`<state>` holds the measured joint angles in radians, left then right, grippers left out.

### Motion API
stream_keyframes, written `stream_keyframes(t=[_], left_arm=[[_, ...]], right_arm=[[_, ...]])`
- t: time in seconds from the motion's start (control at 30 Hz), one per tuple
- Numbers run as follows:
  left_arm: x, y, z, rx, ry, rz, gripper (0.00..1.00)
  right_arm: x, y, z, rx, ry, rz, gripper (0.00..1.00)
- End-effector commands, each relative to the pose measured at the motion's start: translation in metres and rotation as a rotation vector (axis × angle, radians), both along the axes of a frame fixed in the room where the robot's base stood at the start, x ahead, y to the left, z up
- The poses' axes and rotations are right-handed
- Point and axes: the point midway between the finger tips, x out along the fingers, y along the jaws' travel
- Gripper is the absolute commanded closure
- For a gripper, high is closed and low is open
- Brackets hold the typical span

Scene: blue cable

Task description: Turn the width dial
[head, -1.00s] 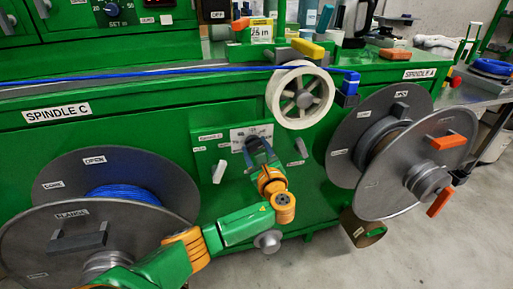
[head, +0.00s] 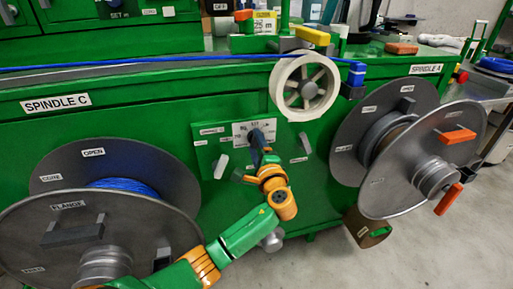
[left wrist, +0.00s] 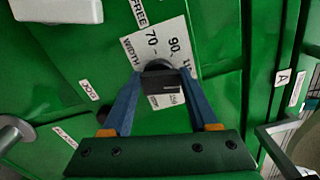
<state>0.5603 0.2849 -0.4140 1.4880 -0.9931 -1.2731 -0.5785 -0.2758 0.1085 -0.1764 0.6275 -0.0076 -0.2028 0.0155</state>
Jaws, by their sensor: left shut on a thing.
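The width dial is a dark round knob (left wrist: 163,84) on a white scale plate (left wrist: 138,42) marked WIDTH with numbers, in the middle of the left wrist view. In the head view its scale plate (head: 241,130) is on the green front panel below the white wheel. My left gripper (left wrist: 162,88) has its blue fingers on either side of the knob and is shut on it. In the head view this gripper (head: 258,142) reaches up to the plate and hides most of the knob. My right gripper is not in view.
A pale lever (head: 221,166) sits left of the dial and another (head: 306,143) to its right. The white wheel (head: 303,87) is above. The spindle C reel (head: 30,235) is at left, the spindle A reel (head: 395,190) at right. A blue cable (head: 150,63) runs along the top.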

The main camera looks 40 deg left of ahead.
Motion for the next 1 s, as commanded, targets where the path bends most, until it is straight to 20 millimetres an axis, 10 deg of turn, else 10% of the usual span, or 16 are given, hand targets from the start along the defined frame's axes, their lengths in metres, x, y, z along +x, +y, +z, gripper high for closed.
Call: stream_keyframes(t=[1.0], left_arm=[[-0.001, 0.000, -0.004, -0.155, -0.175, 0.000, 0.96]], right_arm=[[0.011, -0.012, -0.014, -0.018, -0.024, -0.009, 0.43]])
